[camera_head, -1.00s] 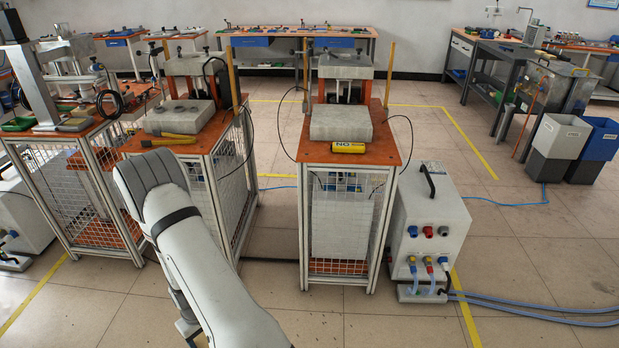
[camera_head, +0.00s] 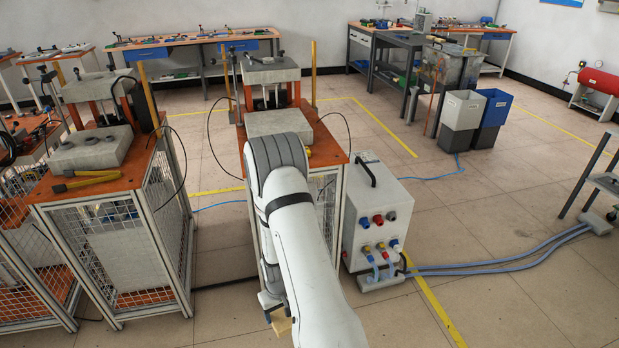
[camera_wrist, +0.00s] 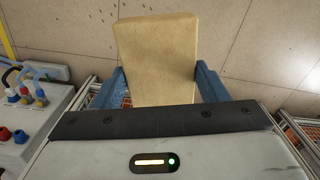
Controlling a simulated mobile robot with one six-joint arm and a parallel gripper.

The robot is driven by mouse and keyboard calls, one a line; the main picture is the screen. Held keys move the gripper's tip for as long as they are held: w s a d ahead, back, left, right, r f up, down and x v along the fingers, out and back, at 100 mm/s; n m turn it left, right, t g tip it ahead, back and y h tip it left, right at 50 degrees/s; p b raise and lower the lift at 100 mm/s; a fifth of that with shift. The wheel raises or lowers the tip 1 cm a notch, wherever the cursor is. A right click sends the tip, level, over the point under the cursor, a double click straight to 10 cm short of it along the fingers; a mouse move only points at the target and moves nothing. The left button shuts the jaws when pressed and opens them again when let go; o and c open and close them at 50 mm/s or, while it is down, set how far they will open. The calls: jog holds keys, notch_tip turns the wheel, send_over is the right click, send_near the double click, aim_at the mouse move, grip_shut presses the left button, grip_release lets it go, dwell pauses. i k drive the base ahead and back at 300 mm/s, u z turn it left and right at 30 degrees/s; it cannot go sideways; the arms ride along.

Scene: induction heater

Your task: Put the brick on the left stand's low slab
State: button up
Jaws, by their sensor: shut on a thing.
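In the wrist view a tan brick (camera_wrist: 157,55) stands between the two blue fingers of my gripper (camera_wrist: 160,82), which is shut on it. In the head view my gripper (camera_head: 271,304) hangs low in front of the right stand, with a bit of the brick (camera_head: 283,326) showing below it. The left stand (camera_head: 125,182) is left of my arm, well apart from my gripper. Its low grey slab (camera_head: 85,150) lies on the orange top and carries small dark round pieces. Its high slab (camera_head: 97,87) is raised behind.
A yellow-handled tool (camera_head: 95,181) lies on the left stand's front edge. The right stand's slab (camera_head: 279,121) is partly behind my arm. A white power unit (camera_head: 378,225) with blue hoses stands right of it. Open floor (camera_head: 215,240) separates the stands.

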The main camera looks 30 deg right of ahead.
aim_at(279, 126)
jog(key=u, duration=0.65)
jog(key=i, duration=0.1)
jog(key=z, duration=1.15)
jog(key=k, duration=0.65)
jog(key=z, duration=0.4)
jog(key=i, duration=1.7)
jog(key=u, duration=0.4)
